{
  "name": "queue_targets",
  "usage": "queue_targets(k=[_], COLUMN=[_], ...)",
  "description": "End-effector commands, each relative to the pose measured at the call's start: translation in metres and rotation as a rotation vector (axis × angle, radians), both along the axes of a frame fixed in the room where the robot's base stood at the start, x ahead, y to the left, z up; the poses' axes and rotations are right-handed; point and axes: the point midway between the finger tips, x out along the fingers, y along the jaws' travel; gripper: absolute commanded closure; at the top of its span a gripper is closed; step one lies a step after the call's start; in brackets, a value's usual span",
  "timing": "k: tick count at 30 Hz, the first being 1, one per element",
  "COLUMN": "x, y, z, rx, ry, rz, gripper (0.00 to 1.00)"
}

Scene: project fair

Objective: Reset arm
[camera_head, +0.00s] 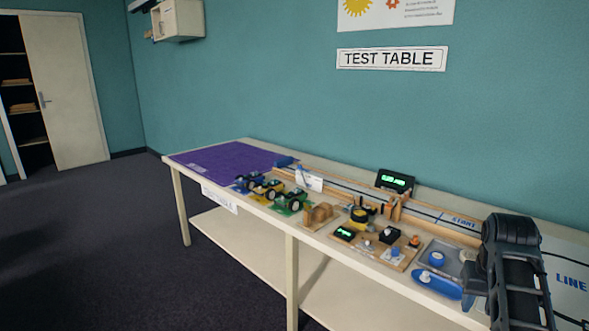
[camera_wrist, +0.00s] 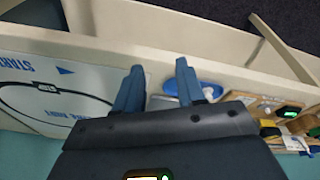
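My gripper (camera_wrist: 160,66) shows in the wrist view with its two blue-grey fingers apart and nothing visible between them. The fingers point towards the table's long edge, and a blue oval dish lies just beyond the right finger. In the head view my dark arm stands at the lower right, over the right end of the long test table (camera_head: 262,214). The blue dish (camera_head: 437,285) lies just left of the arm in the head view. It also shows in the wrist view (camera_wrist: 207,90).
A purple mat (camera_head: 225,160), several small wheeled cars (camera_head: 270,188), a wooden track and a green-lit display (camera_head: 394,182) are on the table. A white sheet with a looped line (camera_wrist: 55,95) lies beside my gripper. Dark floor (camera_head: 110,235) is clear at left.

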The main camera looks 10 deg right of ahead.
Motion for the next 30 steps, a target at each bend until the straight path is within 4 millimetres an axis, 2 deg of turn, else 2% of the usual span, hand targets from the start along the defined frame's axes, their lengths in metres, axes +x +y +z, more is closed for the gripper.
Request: queue_targets(k=[8,12,18,25,30], x=[-0.036,-0.068,-0.117,-0.179,-0.228], y=[0.008,0.020,0.044,0.083,0.116], z=[-0.058,-0.092,-0.123,-0.135,-0.128], rx=[-0.113,-0.189,-0.274,-0.330,-0.342], ry=[-0.069,-0.135,-0.245,-0.386,-0.500], rz=[0.055,0.110,0.204,0.316,0.389], gripper=[0.61,0.61,0.61,0.61,0.61])
